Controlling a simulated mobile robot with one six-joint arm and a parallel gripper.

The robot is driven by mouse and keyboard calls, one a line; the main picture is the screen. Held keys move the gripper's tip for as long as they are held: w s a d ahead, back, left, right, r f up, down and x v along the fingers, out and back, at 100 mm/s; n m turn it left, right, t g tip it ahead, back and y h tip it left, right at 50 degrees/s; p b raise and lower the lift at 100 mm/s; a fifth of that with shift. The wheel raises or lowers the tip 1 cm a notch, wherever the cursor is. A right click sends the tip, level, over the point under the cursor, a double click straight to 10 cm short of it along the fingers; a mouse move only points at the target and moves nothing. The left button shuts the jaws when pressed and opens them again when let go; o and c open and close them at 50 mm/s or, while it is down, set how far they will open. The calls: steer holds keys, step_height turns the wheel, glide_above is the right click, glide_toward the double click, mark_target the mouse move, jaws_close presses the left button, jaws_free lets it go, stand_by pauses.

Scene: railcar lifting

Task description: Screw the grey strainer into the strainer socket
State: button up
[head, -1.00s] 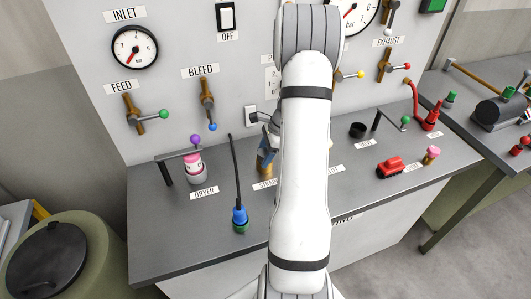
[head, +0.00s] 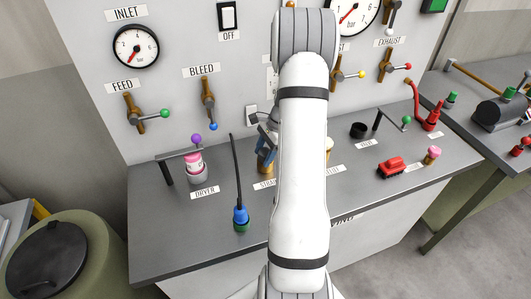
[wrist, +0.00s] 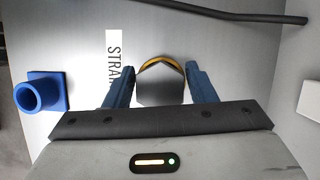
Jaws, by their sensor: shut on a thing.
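The grey strainer (wrist: 160,92) is a faceted grey piece between my gripper's two blue fingers in the wrist view. My gripper (wrist: 160,82) is shut on it. A brass rim (wrist: 159,62) of the strainer socket shows just beyond the strainer, close to or against it; how deep the strainer sits is hidden. In the head view the brass socket (head: 264,165) stands on the grey bench behind its partly covered label. My gripper (head: 267,141) is just above it there, largely hidden by my white arm, and the strainer cannot be made out.
A blue-and-green plug (head: 240,217) with an upright black hose stands front left of the socket. The pink-topped dryer (head: 195,165) under a clamp bar is to the left. The panel with valves rises behind. A red block (head: 391,166) lies right.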

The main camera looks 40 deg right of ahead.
steer(key=m, duration=0.1)
steer(key=m+t, duration=0.1)
steer(key=shift+s+d+f+m, duration=0.1)
steer(key=shift+s+m, duration=0.05)
steer(key=shift+m, duration=0.15)
steer(key=shift+c, duration=1)
steer(key=m+t+h, duration=0.1)
steer(key=m, duration=0.3)
steer(key=shift+m, duration=0.3)
steer(key=shift+o, duration=0.5)
steer(key=m, duration=0.2)
steer(key=m+t+h, duration=0.1)
steer(key=m, duration=0.1)
steer(key=shift+s+h, duration=0.15)
steer(key=shift+h, duration=0.15)
steer(key=shift+d+m+t+h, duration=0.1)
steer(key=shift+m+t+h, duration=0.25)
steer(key=shift+m, duration=0.65)
steer(key=o, duration=1.1)
steer(key=shift+f, duration=0.1)
steer(key=shift+w, duration=0.3)
steer(key=shift+s+r, duration=0.15)
steer(key=shift+r, duration=0.05)
steer(key=p+v, duration=0.1)
steer(key=v, duration=0.6)
steer(key=shift+r, duration=0.15)
